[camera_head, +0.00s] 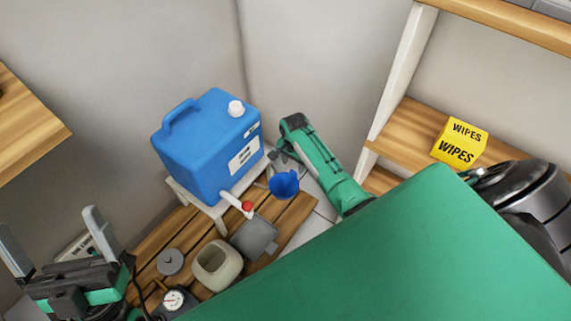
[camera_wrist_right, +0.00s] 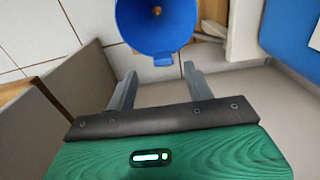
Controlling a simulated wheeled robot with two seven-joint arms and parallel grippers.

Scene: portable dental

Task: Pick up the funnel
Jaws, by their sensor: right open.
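The blue funnel (camera_head: 284,184) is right of the blue jug's spout in the head view. In the right wrist view the funnel (camera_wrist_right: 150,28) shows its round mouth at the top edge, with a small tab on its near rim. My right gripper (camera_head: 277,160) is close to the funnel, its fingers partly hidden by its own arm in the head view. In the wrist view my right gripper (camera_wrist_right: 159,70) is open, its fingertips either side of the tab; contact cannot be told. My left gripper (camera_head: 46,218) is open and empty at the lower left.
A blue jug (camera_head: 205,150) with a red-tipped spout stands on a small white stand (camera_head: 218,211). A beige pot (camera_head: 217,265), grey lid (camera_head: 171,262), grey tray (camera_head: 254,238) and gauge (camera_head: 174,299) are on the slatted wood surface. Yellow wipes (camera_head: 459,143) sit on a right shelf.

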